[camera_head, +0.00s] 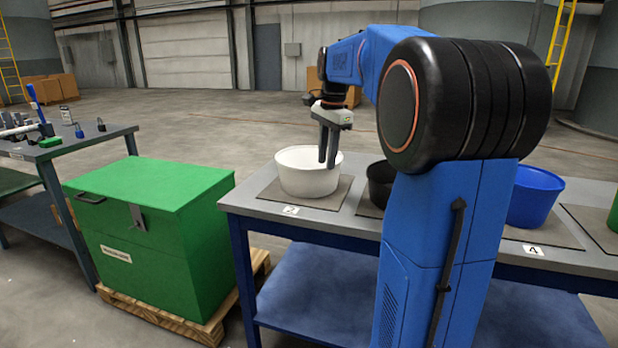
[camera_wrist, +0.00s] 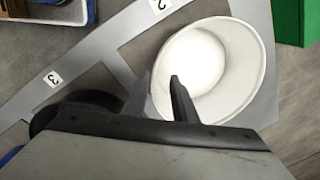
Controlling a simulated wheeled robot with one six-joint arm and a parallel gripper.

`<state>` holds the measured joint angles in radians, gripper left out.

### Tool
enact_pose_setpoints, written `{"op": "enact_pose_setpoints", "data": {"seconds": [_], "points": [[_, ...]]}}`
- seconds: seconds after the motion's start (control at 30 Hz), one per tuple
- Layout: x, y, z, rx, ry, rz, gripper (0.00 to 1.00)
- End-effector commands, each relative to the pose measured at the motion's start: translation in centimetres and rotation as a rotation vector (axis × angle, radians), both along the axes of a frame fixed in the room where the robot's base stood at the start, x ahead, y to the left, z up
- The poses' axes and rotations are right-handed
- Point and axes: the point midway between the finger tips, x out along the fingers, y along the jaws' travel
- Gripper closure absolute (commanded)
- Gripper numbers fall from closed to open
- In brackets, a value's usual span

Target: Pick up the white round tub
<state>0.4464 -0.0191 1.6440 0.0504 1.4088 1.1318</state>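The white round tub (camera_head: 308,180) stands upright on a grey mat at the left end of the blue-legged table, by the label 2. My gripper (camera_head: 328,163) points down at the tub's right part, its fingers overlapping the rim in the head view. In the wrist view the tub (camera_wrist: 232,62) shows its open mouth and appears empty. Whether a finger touches the wall cannot be told.
A black tub (camera_head: 379,183) stands right of the white one, partly behind my arm. A blue tub (camera_head: 535,197) is further right by label 4. A green chest (camera_head: 150,235) on a pallet stands left of the table. A tool bench (camera_head: 75,142) is at far left.

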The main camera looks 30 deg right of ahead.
Motion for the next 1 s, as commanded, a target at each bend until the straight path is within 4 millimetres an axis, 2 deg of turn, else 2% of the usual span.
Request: {"op": "enact_pose_setpoints", "data": {"seconds": [0.27, 0.5, 0.6, 0.9, 1.0], "points": [[0.0, 0.1, -1.8, 0.0, 0.001, 0.0, 0.75], [-0.1, 0.1, -5.1, 0.001, 0.002, 0.001, 0.75], [0.0, 0.1, -5.8, 0.001, 0.001, 0.001, 0.75], [0.0, 0.1, -6.2, 0.0, 0.0, 0.001, 0.75], [0.0, 0.1, -6.1, 0.0, 0.0, 0.001, 0.99]]}}
